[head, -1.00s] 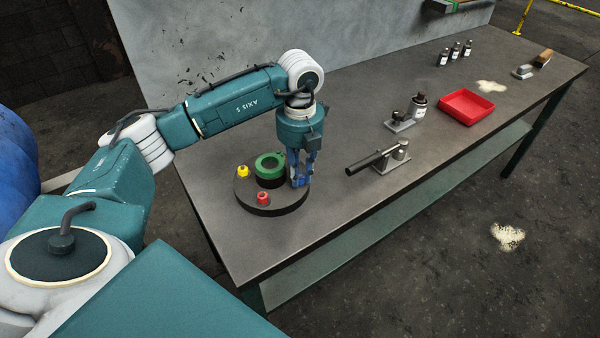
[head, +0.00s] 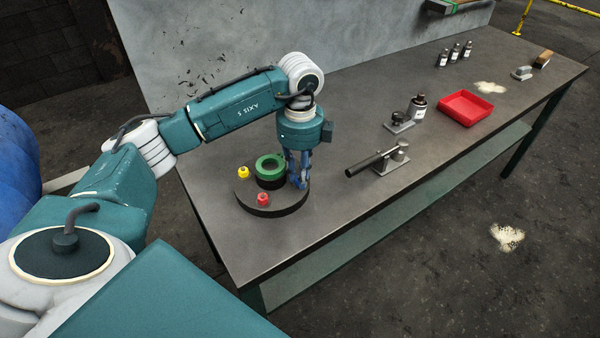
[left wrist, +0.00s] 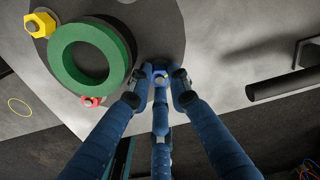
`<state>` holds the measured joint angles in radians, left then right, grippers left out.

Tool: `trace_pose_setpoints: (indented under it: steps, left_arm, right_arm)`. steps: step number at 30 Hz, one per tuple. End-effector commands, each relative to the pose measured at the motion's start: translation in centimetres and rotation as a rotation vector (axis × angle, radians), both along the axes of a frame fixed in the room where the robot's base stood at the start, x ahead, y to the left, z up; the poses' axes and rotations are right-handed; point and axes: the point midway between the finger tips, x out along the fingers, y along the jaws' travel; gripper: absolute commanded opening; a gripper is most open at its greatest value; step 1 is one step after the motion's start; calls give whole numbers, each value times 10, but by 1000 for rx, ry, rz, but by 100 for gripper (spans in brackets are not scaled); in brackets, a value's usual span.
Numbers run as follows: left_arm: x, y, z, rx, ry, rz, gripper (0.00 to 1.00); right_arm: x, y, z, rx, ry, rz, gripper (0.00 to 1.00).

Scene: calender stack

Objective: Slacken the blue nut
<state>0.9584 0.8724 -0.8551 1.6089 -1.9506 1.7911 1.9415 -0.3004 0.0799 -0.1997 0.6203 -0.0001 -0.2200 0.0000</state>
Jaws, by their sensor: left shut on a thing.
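The blue nut (left wrist: 160,76) sits between the fingertips of my left gripper (head: 299,184), at the right edge of a dark round base (head: 275,208). In the left wrist view the gripper (left wrist: 163,92) has its blue fingers shut around the nut, which hides most of it. A green ring (head: 270,164) stands in the middle of the base. A yellow nut (head: 243,172) is at its left and a red nut (head: 263,199) at its front. My right gripper is not in view.
The base stands on a grey workbench (head: 340,225). To its right are a clamp with a dark handle (head: 378,161), a small fixture with a bottle (head: 417,107), and a red tray (head: 466,108). Several small bottles (head: 455,53) stand at the back. The bench front is clear.

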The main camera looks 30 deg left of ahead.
Motion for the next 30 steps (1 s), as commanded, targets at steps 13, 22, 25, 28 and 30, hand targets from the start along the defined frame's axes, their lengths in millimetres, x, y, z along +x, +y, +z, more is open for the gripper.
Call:
trace_pose_setpoints:
  steps: [13, 22, 25, 28, 30]
  left_arm:
    - [1, 0, 1, 0, -2, 165, 0]
    - [0, 0, 0, 0, -1, 178, 0]
    - [0, 0, 0, 0, -1, 177, 0]
    - [0, 0, 0, 0, -1, 177, 24]
    - [0, 0, 0, 0, -1, 176, 38]
  right_arm:
    - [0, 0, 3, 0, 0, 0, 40]
    - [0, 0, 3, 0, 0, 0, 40]
    - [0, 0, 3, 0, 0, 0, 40]
    - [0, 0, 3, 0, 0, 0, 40]
    - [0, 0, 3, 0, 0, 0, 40]
